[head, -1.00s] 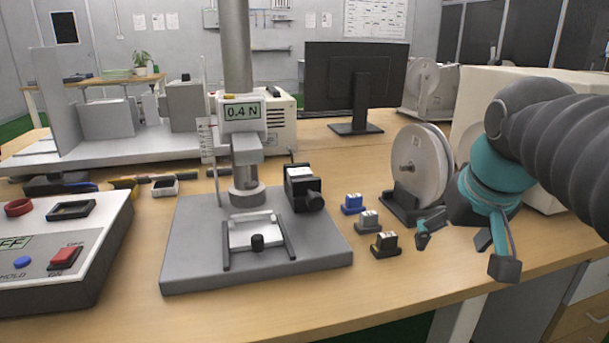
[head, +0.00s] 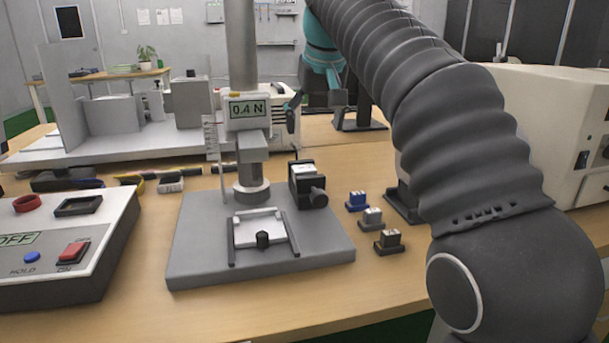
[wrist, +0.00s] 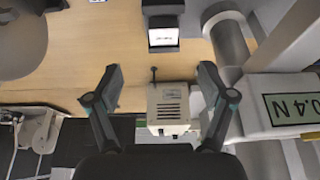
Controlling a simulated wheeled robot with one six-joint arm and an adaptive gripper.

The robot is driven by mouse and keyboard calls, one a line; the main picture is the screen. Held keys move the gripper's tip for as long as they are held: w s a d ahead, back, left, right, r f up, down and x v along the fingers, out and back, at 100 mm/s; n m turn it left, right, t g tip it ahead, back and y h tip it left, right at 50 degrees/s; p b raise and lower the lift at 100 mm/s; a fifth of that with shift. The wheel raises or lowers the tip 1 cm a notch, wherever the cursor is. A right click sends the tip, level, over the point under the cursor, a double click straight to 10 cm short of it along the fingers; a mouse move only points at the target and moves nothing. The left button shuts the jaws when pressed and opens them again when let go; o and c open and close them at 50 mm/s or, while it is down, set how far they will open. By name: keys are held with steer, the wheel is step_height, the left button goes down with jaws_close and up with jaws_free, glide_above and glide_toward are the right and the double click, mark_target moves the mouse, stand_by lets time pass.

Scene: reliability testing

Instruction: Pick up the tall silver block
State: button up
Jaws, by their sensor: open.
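No block in view is plainly a tall silver one. A grey upright block (head: 188,103) stands on the light platform at the back left. A small grey block (head: 371,218) sits on the table between a blue block (head: 356,201) and a dark block (head: 389,241); it looks short. I cannot tell which is meant. My gripper (head: 315,105) is raised behind and right of the force gauge, open and empty, far from both grey blocks. In the wrist view its spread fingers (wrist: 160,72) flank a cream vented box (wrist: 168,108) seen beyond them.
The test stand's base (head: 200,265) and column (head: 241,50) stand mid-table, with the gauge (head: 247,112) on the column. A black device (head: 308,184) sits on the base. A control panel (head: 60,260) fills the near left. My arm hides the spool and much of the monitor.

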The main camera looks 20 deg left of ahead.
mark_target(304, 168)
steer(key=b+x, duration=0.2)
steer(key=x, duration=0.5)
steer(key=shift+w+f, duration=0.1)
steer(key=shift+f, duration=0.2)
steer(key=shift+a+b+x, duration=0.25)
steer(key=shift+b+x, duration=0.1)
steer(key=shift+x, duration=1)
steer(key=shift+a+b+x, duration=0.25)
steer(key=shift+b+x, duration=0.05)
steer(key=shift+x, duration=1.05)
steer(key=shift+w+r, duration=0.15)
steer(key=shift+r, duration=0.1)
steer(key=c, duration=1.3)
